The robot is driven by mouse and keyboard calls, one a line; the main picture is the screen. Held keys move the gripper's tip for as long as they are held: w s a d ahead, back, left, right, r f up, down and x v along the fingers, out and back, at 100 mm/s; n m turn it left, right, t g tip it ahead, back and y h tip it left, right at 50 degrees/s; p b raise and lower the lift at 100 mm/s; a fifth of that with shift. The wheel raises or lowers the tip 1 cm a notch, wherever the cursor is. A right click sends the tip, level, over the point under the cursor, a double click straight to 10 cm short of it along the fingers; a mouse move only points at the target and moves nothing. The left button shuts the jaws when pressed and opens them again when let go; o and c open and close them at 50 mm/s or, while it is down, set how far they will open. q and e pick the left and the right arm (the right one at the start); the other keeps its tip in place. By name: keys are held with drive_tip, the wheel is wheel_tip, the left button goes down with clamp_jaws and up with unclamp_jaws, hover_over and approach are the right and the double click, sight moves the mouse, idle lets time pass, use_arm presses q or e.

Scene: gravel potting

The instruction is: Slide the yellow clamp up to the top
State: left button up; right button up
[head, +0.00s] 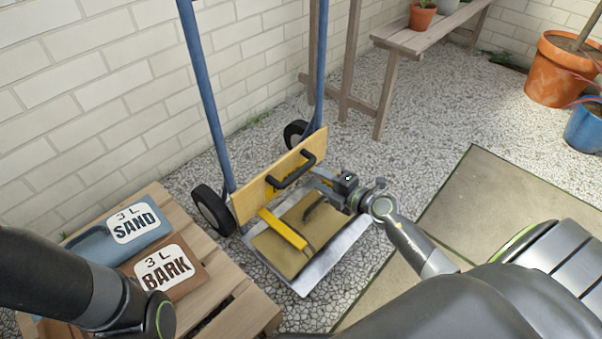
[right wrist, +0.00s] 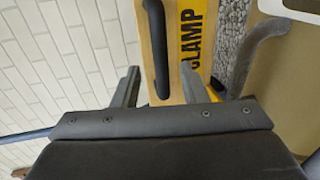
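The yellow clamp (head: 262,192) is a wide bar with a tan face and a yellow side, low across the blue hand truck (head: 207,90). A black handle (head: 291,171) is fixed on it. In the right wrist view the handle (right wrist: 157,45) and the yellow side lettered "CLAMP" (right wrist: 194,35) show. My right gripper (head: 316,178) is at the handle's right end. Its fingers are apart, and the handle lies between them in the wrist picture; I cannot tell whether they touch it. My left arm enters at lower left; its gripper is out of view.
A yellow bar (head: 282,229) and a dark hooked handle (head: 313,206) lie over a tan slab on the metal toe plate (head: 347,235). A bench (head: 408,38) stands behind.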

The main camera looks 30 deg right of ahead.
sight(304, 172)
drive_tip(key=shift+b+x, duration=1.35)
drive_tip(key=shift+x, duration=2.6)
clamp_jaws()
